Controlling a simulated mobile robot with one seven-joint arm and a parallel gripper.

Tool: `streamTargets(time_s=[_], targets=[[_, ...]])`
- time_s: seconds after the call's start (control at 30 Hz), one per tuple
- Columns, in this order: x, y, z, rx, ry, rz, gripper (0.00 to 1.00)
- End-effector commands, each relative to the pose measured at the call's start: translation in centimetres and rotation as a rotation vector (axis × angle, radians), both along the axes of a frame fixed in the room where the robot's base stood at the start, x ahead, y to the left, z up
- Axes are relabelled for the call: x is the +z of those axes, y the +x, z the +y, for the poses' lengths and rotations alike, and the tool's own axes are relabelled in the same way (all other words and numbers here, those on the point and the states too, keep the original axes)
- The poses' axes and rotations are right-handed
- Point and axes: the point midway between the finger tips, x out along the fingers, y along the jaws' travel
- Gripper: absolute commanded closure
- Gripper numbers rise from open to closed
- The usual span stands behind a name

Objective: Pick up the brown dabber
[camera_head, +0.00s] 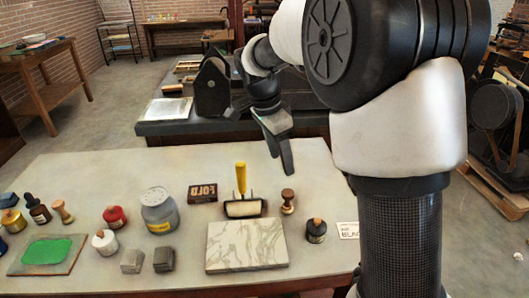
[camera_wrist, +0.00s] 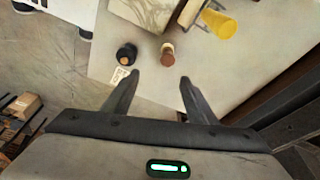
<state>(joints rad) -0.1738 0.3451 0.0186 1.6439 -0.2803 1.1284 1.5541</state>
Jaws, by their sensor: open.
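The brown dabber (camera_head: 288,201) stands upright on the pale table, right of the yellow-handled roller. It also shows in the wrist view (camera_wrist: 167,51), seen from above just beyond the fingertips and roughly in line with the gap between them. My gripper (camera_head: 288,172) is open and empty, raised above the table near its far edge, above the dabber in the head view. Both fingers (camera_wrist: 160,77) show spread apart in the wrist view. A second, lighter wooden dabber-like piece (camera_head: 62,211) stands at the table's left.
A big jar (camera_head: 159,211), a red pot (camera_head: 115,217) and a green-inked slab (camera_head: 47,252) are farther left.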

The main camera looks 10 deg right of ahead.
Motion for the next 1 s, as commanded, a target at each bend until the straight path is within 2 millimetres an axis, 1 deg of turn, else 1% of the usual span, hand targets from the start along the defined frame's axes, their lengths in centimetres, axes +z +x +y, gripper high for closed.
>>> streamTargets(time_s=[0.03, 0.1, 0.2, 0.27, 0.33, 0.6, 0.7, 0.8, 1.0], targets=[[-2.0, 0.8, 0.3, -0.04, -0.009, 0.005, 0.48], [-3.1, 1.6, 0.6, -0.088, -0.016, 0.004, 0.48], [-4.2, 2.1, 0.6, -0.124, -0.023, 0.001, 0.48], [-5.0, 2.2, 0.4, -0.132, -0.024, 0.002, 0.48], [-6.2, 2.2, 0.0, -0.133, -0.025, 0.003, 0.48], [-12.0, 2.5, -1.6, -0.132, -0.023, 0.004, 0.48], [-13.7, 2.6, -2.0, -0.131, -0.023, 0.003, 0.48], [-14.9, 2.7, -2.4, -0.131, -0.023, 0.002, 0.48], [-15.8, 2.8, -2.6, -0.131, -0.022, 0.0, 0.48]])
